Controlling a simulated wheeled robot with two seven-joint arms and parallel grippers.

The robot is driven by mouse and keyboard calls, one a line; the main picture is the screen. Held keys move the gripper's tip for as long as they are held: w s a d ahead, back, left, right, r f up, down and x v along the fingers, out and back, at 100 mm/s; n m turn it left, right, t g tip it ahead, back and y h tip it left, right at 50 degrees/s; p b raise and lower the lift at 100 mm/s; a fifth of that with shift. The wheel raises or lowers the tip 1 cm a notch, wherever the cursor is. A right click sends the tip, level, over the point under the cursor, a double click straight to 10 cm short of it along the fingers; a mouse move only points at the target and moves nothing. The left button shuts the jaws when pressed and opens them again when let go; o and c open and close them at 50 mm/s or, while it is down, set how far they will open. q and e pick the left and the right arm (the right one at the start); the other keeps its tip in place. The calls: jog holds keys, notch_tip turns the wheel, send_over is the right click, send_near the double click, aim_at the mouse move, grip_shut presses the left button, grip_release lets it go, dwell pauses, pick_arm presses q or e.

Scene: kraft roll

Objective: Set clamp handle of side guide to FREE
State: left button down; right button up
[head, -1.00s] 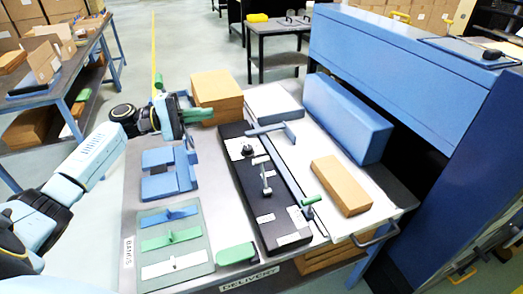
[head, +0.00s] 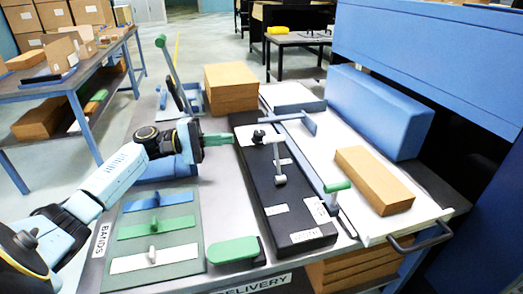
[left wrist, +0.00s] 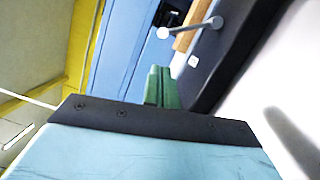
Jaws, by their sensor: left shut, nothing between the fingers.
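A long black plate (head: 262,185) on the bench carries a dark knob (head: 258,137), an upright metal lever (head: 279,168) and small white labels too small to read. Beside it runs a blue rail (head: 305,160), with a green-topped handle (head: 337,187) at its near end. I cannot tell from the labels which handle is the side guide's clamp. My left gripper (head: 230,139) has green fingers, shut and empty, at the plate's left edge near the knob. In the left wrist view the shut fingers (left wrist: 161,88) point toward a metal lever (left wrist: 190,28). My right gripper is out of view.
A grey-green mat (head: 150,235) with blue, green and white handled strips lies front left. A green-topped block (head: 233,250) sits at the front. Cardboard (head: 231,88) is stacked behind. A tan block (head: 373,178) and a blue block (head: 378,112) are at right. A tall green-tipped lever (head: 175,75) stands back left.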

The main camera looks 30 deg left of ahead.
aim_at(277, 160)
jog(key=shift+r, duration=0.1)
pick_arm(q)
jog(key=shift+w+d, duration=0.1)
jog(key=shift+w, duration=0.05)
